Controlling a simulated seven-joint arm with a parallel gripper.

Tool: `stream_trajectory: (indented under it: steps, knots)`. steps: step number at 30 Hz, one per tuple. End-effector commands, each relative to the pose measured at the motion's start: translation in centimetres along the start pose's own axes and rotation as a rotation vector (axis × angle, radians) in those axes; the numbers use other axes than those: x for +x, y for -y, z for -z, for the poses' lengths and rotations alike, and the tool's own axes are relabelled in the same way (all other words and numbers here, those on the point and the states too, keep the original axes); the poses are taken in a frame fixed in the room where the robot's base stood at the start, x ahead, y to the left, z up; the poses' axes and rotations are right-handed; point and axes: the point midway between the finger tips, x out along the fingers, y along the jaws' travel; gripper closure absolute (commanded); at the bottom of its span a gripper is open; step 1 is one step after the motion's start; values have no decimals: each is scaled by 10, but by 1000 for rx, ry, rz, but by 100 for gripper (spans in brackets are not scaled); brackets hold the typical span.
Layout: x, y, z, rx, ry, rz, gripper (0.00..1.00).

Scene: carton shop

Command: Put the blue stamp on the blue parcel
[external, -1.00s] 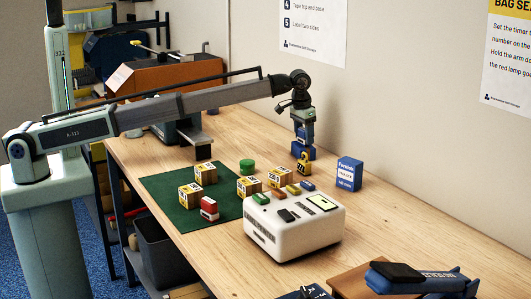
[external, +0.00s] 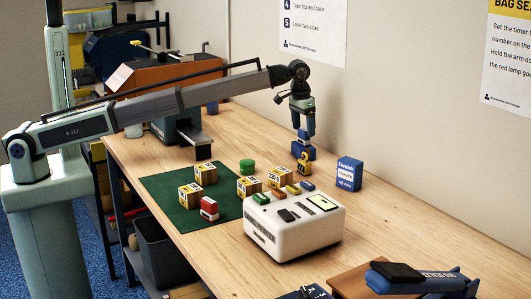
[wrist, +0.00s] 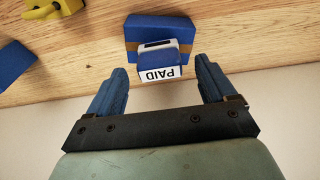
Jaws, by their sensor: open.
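The blue parcel (external: 303,153), a dark blue box with a brown band, lies on the bench near the wall; it also shows in the wrist view (wrist: 184,31). The blue stamp (wrist: 158,62), with a white label reading PAID, appears to stand upright on top of the parcel; it is small in the external view (external: 304,138). My gripper (external: 303,132) is above the stamp. In the wrist view my gripper (wrist: 166,80) is open, with its fingers apart on either side of the stamp and clear of it.
A yellow weight (external: 305,166) stands just in front of the parcel, and a blue carton (external: 349,174) to its right. A white machine (external: 292,232) and a green mat (external: 170,188) with several small cartons are nearer.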

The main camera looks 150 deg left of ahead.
Motion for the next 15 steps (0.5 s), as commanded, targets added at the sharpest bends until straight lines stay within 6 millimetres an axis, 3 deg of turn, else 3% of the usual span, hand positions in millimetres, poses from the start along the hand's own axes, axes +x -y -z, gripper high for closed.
stream_trajectory:
  steps: [9, 15]
  knots:
    - [-59, 0, 1, 0, -1, 0, 16]
    - [-79, 0, 0, 0, 0, 0, 16]
